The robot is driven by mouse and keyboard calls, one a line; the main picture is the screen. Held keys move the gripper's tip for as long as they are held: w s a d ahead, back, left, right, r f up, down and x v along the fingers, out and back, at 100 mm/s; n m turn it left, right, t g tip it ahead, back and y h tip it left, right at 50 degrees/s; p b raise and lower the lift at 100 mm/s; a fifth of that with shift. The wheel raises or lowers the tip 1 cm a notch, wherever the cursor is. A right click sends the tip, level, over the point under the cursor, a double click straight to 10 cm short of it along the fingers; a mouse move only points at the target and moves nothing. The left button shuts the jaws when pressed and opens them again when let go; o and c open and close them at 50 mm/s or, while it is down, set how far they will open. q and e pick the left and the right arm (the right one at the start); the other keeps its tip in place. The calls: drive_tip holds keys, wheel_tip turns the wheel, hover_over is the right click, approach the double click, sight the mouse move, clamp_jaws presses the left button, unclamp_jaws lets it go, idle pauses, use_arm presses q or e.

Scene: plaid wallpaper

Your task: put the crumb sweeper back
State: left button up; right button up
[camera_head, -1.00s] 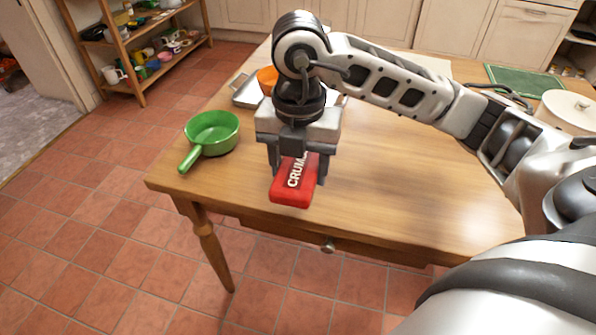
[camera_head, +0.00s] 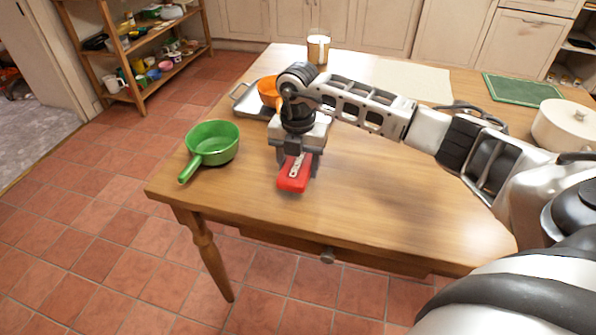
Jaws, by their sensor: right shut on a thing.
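The red crumb sweeper (camera_head: 292,184), with white lettering partly hidden by a finger, is at the left part of the wooden table (camera_head: 400,212). My right gripper (camera_head: 297,168) points down and is shut on the crumb sweeper, with one finger on each side of it. I cannot tell whether the sweeper touches the tabletop or hangs just above it. My left gripper is not in view.
A green saucepan (camera_head: 212,143) stands left of my right gripper. Behind it are an orange bowl (camera_head: 268,90) and a metal tray (camera_head: 247,101). A white lidded pot (camera_head: 568,126) and a green mat (camera_head: 522,90) are at right. The front middle of the table is clear.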

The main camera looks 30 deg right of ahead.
sight(298, 163)
drive_tip(key=shift+s+f, duration=0.1)
drive_tip(key=shift+f, duration=1.15)
drive_tip(key=shift+f, duration=0.2)
drive_tip(key=o, duration=1)
drive_tip(key=shift+c, duration=0.2)
drive_tip(key=shift+r, duration=0.1)
wheel_tip(298, 163, up, 12)
drive_tip(key=shift+r, duration=0.15)
drive_tip(key=shift+a, duration=0.1)
